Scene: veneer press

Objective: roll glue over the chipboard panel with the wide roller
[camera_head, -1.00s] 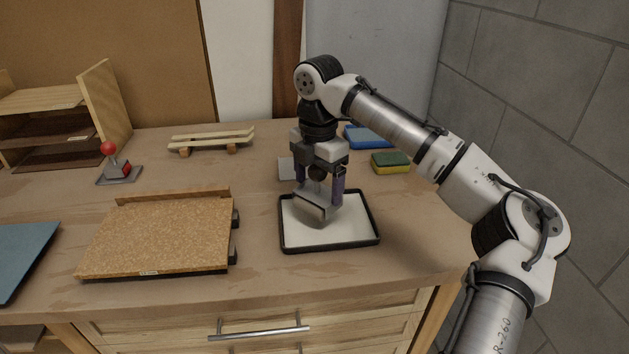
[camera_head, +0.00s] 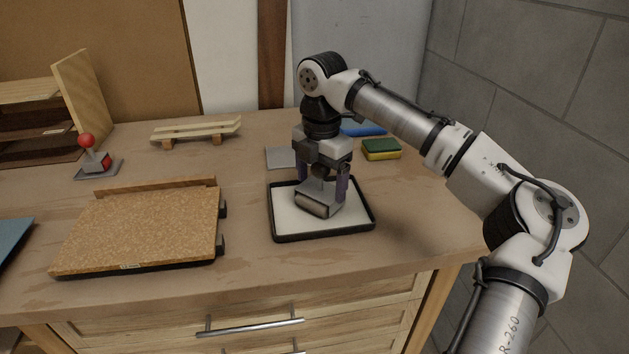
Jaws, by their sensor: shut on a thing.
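The chipboard panel (camera_head: 140,228) lies flat at the front left of the bench, with a wooden strip along its back edge and dark clamps at its right side. Its top looks bare and speckled brown. A black-rimmed tray (camera_head: 278,237) with a white, glue-like surface is to its right. My gripper (camera_head: 322,184) points down over the tray and is shut on the wide roller (camera_head: 318,205). The roller is low in the tray, a pale band showing under its grey metal frame. I cannot tell exactly how it touches the glue.
A blue sheet (camera_head: 14,240) is at left. A wooden shelf unit (camera_head: 82,95) stands back left. Bench between panel and tray is clear.

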